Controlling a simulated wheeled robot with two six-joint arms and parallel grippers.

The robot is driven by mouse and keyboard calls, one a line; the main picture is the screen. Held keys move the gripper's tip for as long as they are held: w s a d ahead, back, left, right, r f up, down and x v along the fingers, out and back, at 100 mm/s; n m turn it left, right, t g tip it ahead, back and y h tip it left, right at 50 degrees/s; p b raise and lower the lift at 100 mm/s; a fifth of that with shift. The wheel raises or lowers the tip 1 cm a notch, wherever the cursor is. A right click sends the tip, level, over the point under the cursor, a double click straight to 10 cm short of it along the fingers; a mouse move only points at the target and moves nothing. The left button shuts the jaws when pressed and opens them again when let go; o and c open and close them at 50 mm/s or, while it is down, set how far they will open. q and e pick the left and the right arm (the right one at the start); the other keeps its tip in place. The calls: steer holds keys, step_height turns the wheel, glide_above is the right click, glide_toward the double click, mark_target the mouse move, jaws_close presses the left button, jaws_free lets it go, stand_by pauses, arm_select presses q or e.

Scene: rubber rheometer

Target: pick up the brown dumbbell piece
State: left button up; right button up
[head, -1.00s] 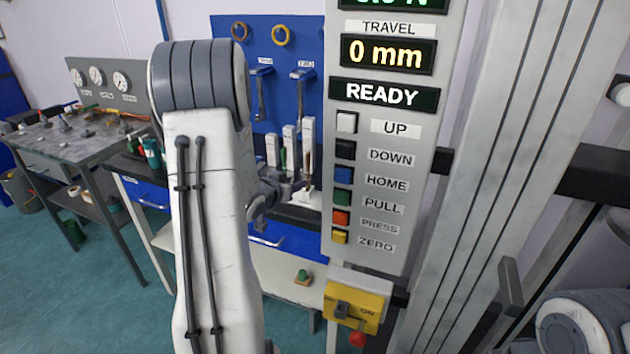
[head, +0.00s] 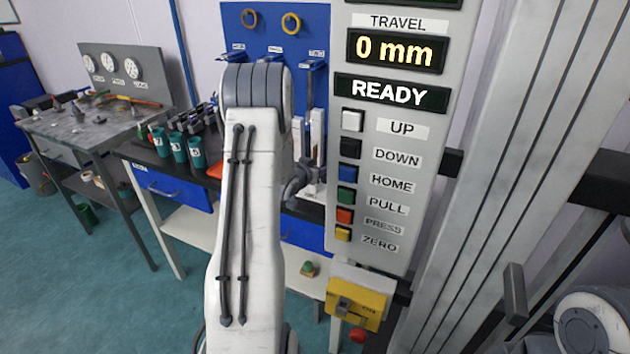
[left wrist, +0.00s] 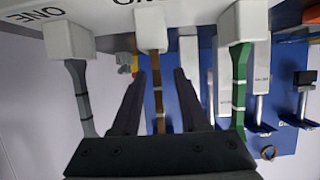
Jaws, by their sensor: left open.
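In the left wrist view, which looks upside down, the thin brown dumbbell piece (left wrist: 158,95) stands in a white block (left wrist: 150,30). My left gripper (left wrist: 160,73) is open, with one dark finger on each side of the piece. I cannot tell whether either finger touches it. A grey piece (left wrist: 79,95) and a green piece (left wrist: 239,80) stand in white blocks on either side. In the head view my left gripper (head: 300,185) is mostly hidden by my own arm, at the rack beside the control panel. My right gripper is out of view.
The tall control panel (head: 395,120) stands close to the right of my left arm, with a yellow switch box (head: 357,303) below. Teal cups (head: 178,147) stand on the bench to the left. A blue tool board (head: 265,45) rises behind.

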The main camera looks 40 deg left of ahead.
arm_select(q)
steer(key=shift+w+f, duration=0.1)
steer(key=shift+w, duration=0.1)
jaws_close()
step_height(320, 180, up, 10)
steer(key=shift+p, duration=0.3)
